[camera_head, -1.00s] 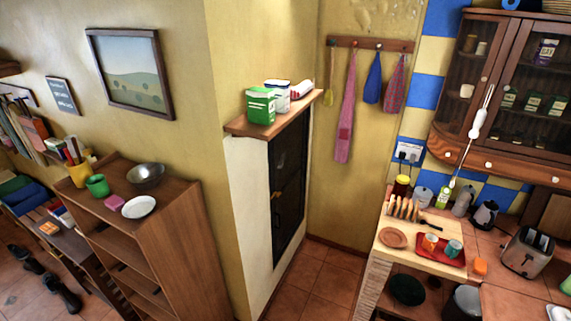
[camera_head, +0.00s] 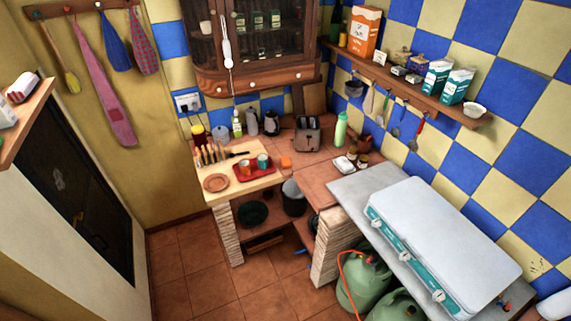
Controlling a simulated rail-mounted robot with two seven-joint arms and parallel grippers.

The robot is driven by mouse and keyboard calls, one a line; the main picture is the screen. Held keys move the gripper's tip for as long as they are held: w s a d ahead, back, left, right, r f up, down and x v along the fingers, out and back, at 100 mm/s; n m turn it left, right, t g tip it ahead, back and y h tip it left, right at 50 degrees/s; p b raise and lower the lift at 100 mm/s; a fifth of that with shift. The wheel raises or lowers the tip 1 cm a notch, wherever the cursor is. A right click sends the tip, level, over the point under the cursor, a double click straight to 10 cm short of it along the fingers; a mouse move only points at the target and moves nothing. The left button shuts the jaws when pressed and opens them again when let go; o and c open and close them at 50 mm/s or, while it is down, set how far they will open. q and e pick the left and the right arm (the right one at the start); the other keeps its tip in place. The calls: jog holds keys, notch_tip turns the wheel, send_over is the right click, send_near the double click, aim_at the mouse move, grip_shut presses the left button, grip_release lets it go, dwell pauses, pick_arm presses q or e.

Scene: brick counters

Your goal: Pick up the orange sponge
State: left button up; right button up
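A small orange block that looks like the orange sponge (camera_head: 286,162) lies on the tiled counter, just right of the red tray. The red tray (camera_head: 242,178) holds an orange cup (camera_head: 246,168) and a teal cup (camera_head: 263,162). The toaster (camera_head: 307,134) stands behind and to the right of the sponge. Neither of my grippers shows in the head view.
A wooden board (camera_head: 204,193) with a toast rack and a brown plate (camera_head: 216,183) lies left of the sponge. A green bottle (camera_head: 341,128) stands farther right. A white-lidded stove (camera_head: 445,240) and green gas bottles (camera_head: 364,276) are at right. The tiled floor (camera_head: 215,265) in front is clear.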

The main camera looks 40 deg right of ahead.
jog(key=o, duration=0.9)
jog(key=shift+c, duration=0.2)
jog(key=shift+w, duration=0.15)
